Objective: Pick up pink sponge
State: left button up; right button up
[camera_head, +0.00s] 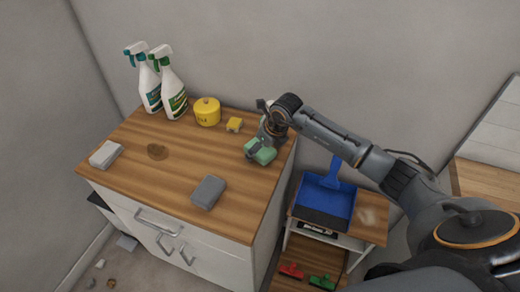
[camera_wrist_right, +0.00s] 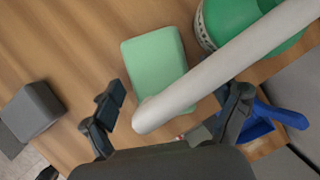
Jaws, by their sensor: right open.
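I see no sponge that is clearly pink. A green sponge (camera_head: 262,153) lies at the right end of the wooden counter top; it also shows in the right wrist view (camera_wrist_right: 155,62). My right gripper (camera_head: 258,141) is just above and beside it, partly hiding it. In the wrist view my right gripper (camera_wrist_right: 175,105) has its fingers spread with no sponge between them. A grey sponge (camera_head: 208,192) lies near the front edge, a whitish sponge (camera_head: 105,155) at the left and a small yellow one (camera_head: 234,125) at the back. My left gripper is not in view.
A pale handle (camera_wrist_right: 225,65) crosses the wrist view close to a green round object (camera_wrist_right: 222,20). Two spray bottles (camera_head: 172,88) and a yellow pot (camera_head: 207,112) stand at the back. A blue dustpan (camera_head: 325,196) rests on the lower stand at right. The counter's middle is mostly clear.

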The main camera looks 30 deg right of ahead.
jog(key=c, duration=1)
jog(key=shift+r, duration=0.15)
jog(key=shift+r+b, duration=0.5)
jog(key=shift+r, duration=0.05)
jog(key=s+a+r+b, duration=0.4)
jog(key=s+a+r, duration=0.5)
jog(key=s+r, duration=0.1)
jog(key=shift+v, duration=0.9)
jog(key=shift+a, duration=0.15)
